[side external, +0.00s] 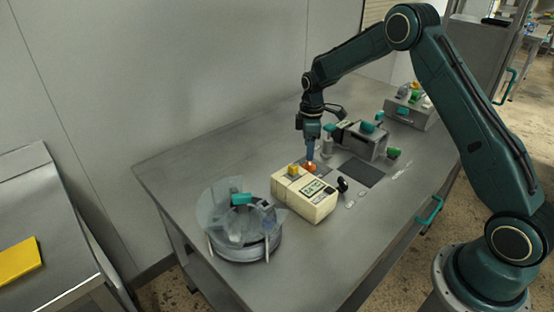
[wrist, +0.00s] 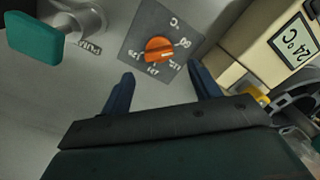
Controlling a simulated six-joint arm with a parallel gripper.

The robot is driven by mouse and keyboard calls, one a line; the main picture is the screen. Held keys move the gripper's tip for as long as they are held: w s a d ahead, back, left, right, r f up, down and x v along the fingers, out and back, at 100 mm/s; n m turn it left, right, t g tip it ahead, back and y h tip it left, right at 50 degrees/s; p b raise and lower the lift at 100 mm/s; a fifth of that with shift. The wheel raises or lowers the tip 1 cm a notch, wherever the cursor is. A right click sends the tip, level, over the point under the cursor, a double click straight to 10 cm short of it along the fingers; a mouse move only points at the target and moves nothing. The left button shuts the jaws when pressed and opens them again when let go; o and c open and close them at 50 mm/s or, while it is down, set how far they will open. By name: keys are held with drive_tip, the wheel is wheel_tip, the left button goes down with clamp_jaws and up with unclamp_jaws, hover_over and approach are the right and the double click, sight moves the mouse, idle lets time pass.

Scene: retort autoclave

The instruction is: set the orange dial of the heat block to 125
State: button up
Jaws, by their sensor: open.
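The orange dial (wrist: 158,49) sits on a dark grey plate (wrist: 140,36) with white markings and a °C sign. A small pale mark shows on the dial's right side; the numbers are partly blurred. The dial also shows in the side view (side external: 311,169). The cream heat block (side external: 298,199) stands beside it, with a display that reads 24 °C in the wrist view (wrist: 294,40). My gripper (wrist: 160,70) is open, its two blue fingers apart near the plate's lower edge, with nothing between the tips. In the side view my gripper (side external: 310,158) points down just above the dial.
A round metal vessel (side external: 246,247) with a teal handle stands front left. A grey box (side external: 363,140) with teal and green parts stands behind. A teal knob (wrist: 34,38) shows in the wrist view.

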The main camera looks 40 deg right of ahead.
sight(309, 165)
drive_tip(key=shift+f, duration=2.5)
drive_tip(key=c, duration=1)
